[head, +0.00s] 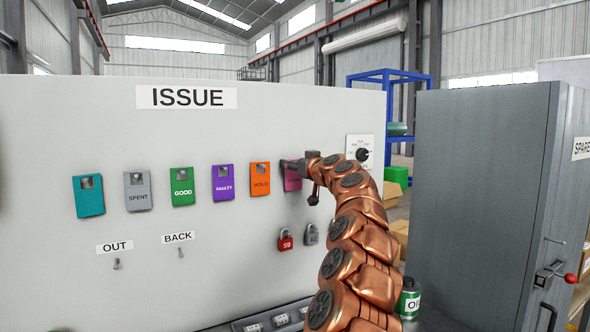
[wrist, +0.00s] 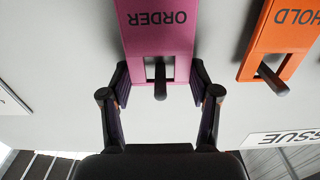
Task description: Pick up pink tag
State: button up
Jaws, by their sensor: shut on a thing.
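The pink tag (wrist: 158,28), marked ORDER, hangs on a dark peg on the grey ISSUE board. In the head view the pink tag (head: 292,178) is the rightmost of the row, partly hidden by my gripper. My gripper (wrist: 160,88) has its two fingers at the left and right edges of the tag's slotted end, around the peg, and is shut on the tag. In the head view my gripper (head: 297,164) is at the top of the tag, against the board.
The orange HOLD tag (head: 260,176) hangs close on the left, followed by purple, green, grey and teal tags. Below are a red padlock (head: 286,240) and a grey padlock (head: 311,236). A dial (head: 361,154) is to the right. A grey cabinet (head: 480,190) stands farther right.

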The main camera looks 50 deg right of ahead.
jog(key=shift+r, duration=0.15)
jog(key=shift+s+r, duration=0.15)
jog(key=shift+r, duration=0.4)
jog(key=b+v, duration=0.5)
jog(key=v, duration=1.3)
dwell(0.3)
